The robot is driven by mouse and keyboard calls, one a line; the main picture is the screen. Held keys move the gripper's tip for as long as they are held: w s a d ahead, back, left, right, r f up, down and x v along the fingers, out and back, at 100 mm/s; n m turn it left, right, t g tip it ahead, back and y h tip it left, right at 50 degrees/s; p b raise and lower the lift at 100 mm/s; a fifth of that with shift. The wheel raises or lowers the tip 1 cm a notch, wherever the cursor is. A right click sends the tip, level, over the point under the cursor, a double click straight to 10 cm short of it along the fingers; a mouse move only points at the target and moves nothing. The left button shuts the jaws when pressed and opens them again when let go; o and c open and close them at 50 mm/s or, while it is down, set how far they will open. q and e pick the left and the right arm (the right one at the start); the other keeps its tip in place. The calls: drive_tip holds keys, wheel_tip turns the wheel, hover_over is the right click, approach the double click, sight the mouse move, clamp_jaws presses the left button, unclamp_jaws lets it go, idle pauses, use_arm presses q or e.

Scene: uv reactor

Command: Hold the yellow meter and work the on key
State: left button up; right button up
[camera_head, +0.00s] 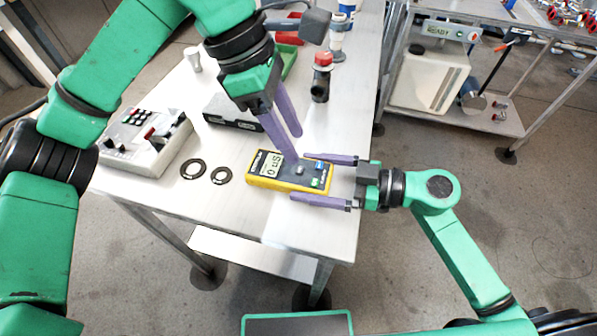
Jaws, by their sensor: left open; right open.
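The yellow meter (262,183) lies flat on the white table, its grey face up and its small screen showing figures. It has a knob and small blue and green keys toward its right end. Contact there is unclear.
Two black rings (193,169) lie left of the meter. A grey control box (146,140) with buttons stands at the table's left. A dark-fronted box (232,117), a green tray (288,60) and a red-topped cylinder (321,78) stand behind. The table's near edge is close.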

sight(290, 174)
drive_tip(key=shift+x, duration=1.5)
drive_tip(key=c, duration=1.3)
use_arm(q)
clamp_jaws()
